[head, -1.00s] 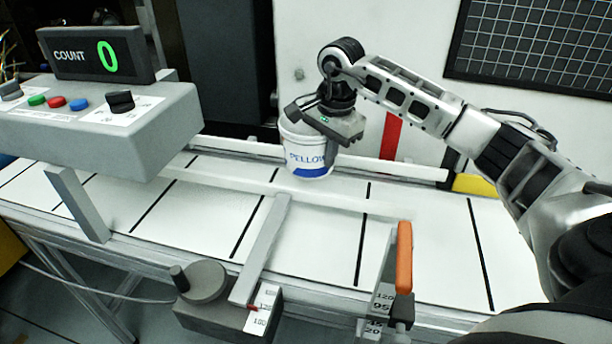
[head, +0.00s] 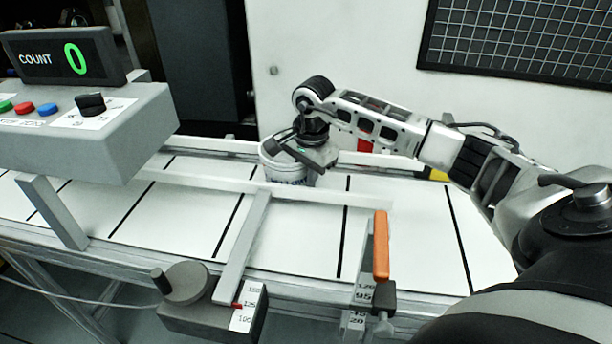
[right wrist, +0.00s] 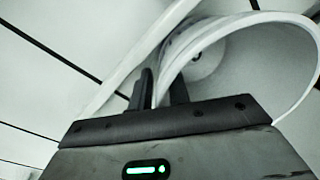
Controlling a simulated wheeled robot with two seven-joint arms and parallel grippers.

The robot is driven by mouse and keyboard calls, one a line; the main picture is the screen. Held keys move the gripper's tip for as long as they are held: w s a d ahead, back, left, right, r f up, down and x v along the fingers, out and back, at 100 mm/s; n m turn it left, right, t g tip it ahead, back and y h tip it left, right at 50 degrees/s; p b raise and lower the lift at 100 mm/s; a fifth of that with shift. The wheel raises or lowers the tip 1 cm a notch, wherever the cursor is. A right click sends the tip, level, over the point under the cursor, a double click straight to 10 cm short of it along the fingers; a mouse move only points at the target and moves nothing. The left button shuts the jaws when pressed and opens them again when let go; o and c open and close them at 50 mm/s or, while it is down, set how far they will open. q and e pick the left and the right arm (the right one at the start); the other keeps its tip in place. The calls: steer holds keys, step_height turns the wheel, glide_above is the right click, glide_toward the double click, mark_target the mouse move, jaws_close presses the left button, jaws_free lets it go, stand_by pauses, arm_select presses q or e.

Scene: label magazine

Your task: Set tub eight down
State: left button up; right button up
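The tub (head: 284,174) is white with a blue printed label. In the head view it stands upright over the white conveyor belt, behind the near guide rail, which hides its lower part. I cannot tell whether its bottom touches the belt. My right gripper (head: 297,152) is above it, at the rim. In the right wrist view the two dark fingers (right wrist: 161,90) stand on either side of the tub wall at the rim, with the round inside of the tub (right wrist: 235,65) beside them. My left gripper is out of view.
The near guide rail (head: 220,183) and a far rail (head: 385,160) run along the belt (head: 400,227). A control box with a counter reading 0 (head: 62,60) overhangs at left. An orange-handled clamp (head: 380,246) and a scale block (head: 215,300) sit at the front edge. Belt to the right is clear.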

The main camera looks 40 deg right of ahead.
step_height(320, 180, up, 12)
steer(key=s, duration=0.1)
steer(key=shift+r, duration=0.15)
stand_by(0.6)
steer(key=shift+s+d, duration=0.1)
